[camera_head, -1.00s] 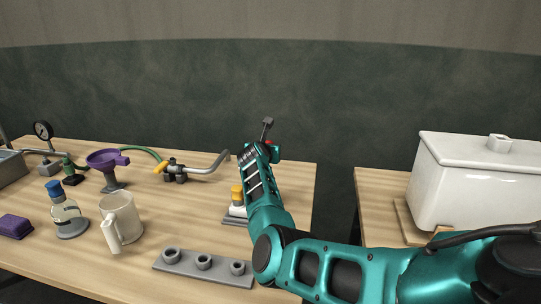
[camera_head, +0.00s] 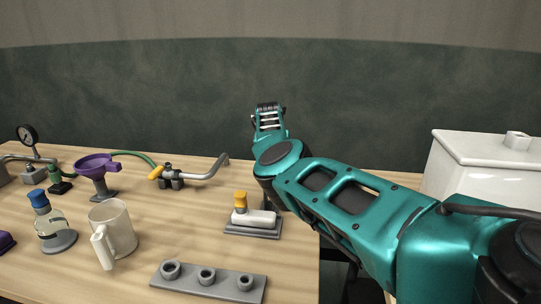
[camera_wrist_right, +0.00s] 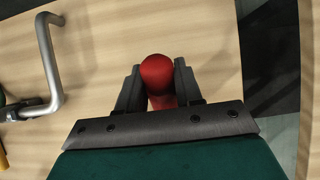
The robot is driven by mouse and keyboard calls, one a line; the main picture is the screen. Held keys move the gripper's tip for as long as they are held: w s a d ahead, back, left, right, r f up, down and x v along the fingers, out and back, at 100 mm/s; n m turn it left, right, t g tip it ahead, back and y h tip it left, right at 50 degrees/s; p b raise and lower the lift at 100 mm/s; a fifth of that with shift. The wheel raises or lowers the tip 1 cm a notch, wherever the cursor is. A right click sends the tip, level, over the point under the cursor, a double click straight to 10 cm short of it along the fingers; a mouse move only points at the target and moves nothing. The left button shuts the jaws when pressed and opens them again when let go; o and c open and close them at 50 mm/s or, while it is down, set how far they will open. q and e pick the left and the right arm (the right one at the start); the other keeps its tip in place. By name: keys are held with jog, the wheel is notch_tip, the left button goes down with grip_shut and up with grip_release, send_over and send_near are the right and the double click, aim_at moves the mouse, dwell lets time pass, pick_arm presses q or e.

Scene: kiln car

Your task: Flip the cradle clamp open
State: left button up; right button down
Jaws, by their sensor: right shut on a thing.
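In the right wrist view my right gripper (camera_wrist_right: 158,92) is shut on a red rounded handle (camera_wrist_right: 157,71), with one dark finger on each side of it. The handle is seen end-on over the wood table, and whatever it is fixed to is hidden below the gripper. In the head view my right arm reaches to the table's far right corner. Its wrist hides the fingers and the handle there, so the clamp's body and its angle cannot be told. My left gripper is not in view.
A white block with a yellow cap (camera_head: 240,201) stands near the arm. A bent grey pipe (camera_head: 207,171) lies left of the gripper. A purple funnel (camera_head: 96,164), mug (camera_head: 119,228), bottle (camera_head: 52,229) and grey holed rack (camera_head: 208,283) stand left and front. A white tank (camera_head: 478,170) is right.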

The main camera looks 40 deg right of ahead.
jog(key=shift+f, duration=0.1)
dwell(0.4)
jog(key=c, duration=0.8)
grip_release()
jog(key=shift+w+d, duration=0.1)
jog(key=shift+a+r, duration=0.2)
jog(key=shift+r, duration=0.25)
jog(key=v, duration=1.2)
jog(key=shift+d+p, duration=0.1)
jog(key=shift+p, duration=0.3)
